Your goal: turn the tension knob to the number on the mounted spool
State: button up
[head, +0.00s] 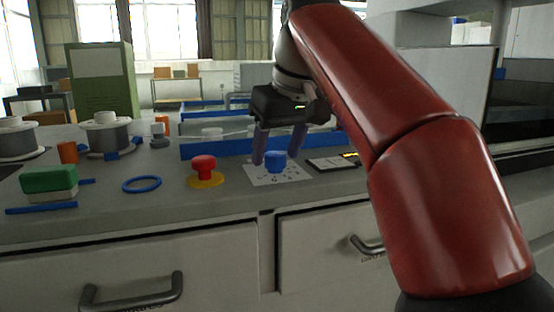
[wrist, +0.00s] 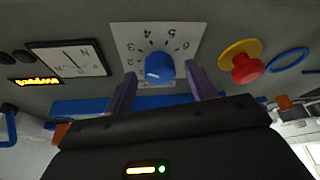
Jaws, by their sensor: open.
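The blue tension knob (head: 276,161) sits on a white dial plate (head: 258,179) on the bench. In the wrist view, the knob (wrist: 159,67) is ringed by numbers that appear upside down; 4, 5 and 6 are readable. A pale mark shows on the knob, but its exact setting is unclear. My gripper (head: 275,158) is open above the plate, with its purple fingers apart on either side of the knob; contact is not visible. Two grey spools with white hubs, one (head: 106,136) left of centre and one (head: 16,143) at the far left, show no readable number.
A red mushroom button (head: 204,165) on a yellow base stands left of the dial. A blue ring (head: 141,184) and a green-and-white block (head: 49,181) lie farther left. A dark-framed meter (head: 333,163) is right of the dial. A blue rail (head: 215,147) runs behind.

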jog(key=shift+w+f, duration=0.1)
jog(key=shift+f, duration=0.3)
jog(key=c, duration=1)
